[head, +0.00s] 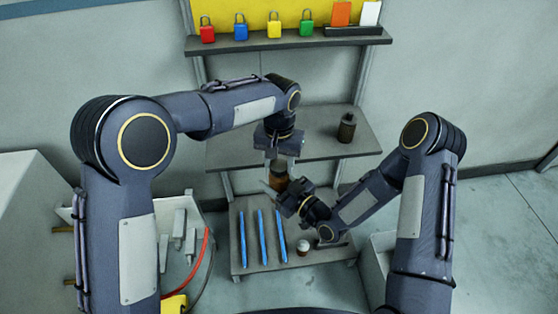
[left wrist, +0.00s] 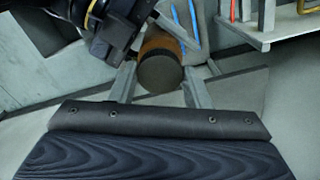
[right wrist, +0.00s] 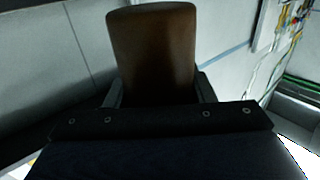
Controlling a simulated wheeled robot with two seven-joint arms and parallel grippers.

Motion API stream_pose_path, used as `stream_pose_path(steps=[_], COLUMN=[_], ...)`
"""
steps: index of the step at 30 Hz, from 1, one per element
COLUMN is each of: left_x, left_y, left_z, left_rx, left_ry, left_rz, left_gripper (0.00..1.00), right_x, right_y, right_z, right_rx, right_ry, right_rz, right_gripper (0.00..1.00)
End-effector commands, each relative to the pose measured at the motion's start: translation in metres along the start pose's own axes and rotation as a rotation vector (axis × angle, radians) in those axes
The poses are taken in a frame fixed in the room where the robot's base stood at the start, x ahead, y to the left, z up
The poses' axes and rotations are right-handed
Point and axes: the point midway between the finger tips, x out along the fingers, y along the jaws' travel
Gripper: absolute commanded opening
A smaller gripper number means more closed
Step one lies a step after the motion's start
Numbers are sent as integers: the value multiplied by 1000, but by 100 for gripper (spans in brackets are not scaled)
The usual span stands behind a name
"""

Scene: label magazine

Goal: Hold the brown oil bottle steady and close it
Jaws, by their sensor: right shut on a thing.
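The brown oil bottle (head: 278,181) is held in the air above the low front shelf, in the middle of the head view. My right gripper (head: 287,192) is shut on it; in the right wrist view the bottle (right wrist: 152,50) stands up between the two fingers. My left gripper (head: 281,155) is directly above the bottle, pointing down. In the left wrist view a dark round end face and brown side of the bottle (left wrist: 160,73) show between the left fingers, which look apart from it.
A dark bottle (head: 347,130) stands on the middle shelf (head: 310,145). Several blue sticks (head: 261,238) and a small white-and-brown item (head: 303,248) are on the low shelf. Coloured padlocks (head: 241,27) line the top shelf. A bin of grey parts (head: 180,235) is at left.

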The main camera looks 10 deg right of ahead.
Motion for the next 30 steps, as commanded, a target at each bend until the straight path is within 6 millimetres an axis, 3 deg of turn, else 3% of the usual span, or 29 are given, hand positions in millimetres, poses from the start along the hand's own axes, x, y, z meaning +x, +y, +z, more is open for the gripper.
stream_pose_path(steps=[1, 5, 16, 30], left_x=[0, 0, -8, -97], left_y=[0, 0, 0, 0], left_z=[0, 0, -1, -1], left_rx=[0, 0, 0, -1], left_ry=[0, 0, 3, 4], left_rz=[0, 0, 1, 1], left_gripper=[51, 67, 67, 67], right_x=[0, 0, 0, 0], right_y=[0, 0, 0, 0], right_z=[0, 0, 0, 0], right_rx=[0, 0, 0, 0], right_ry=[1, 1, 1, 1], right_rz=[0, 0, 0, 0], right_gripper=[0, 0, 0, 0])
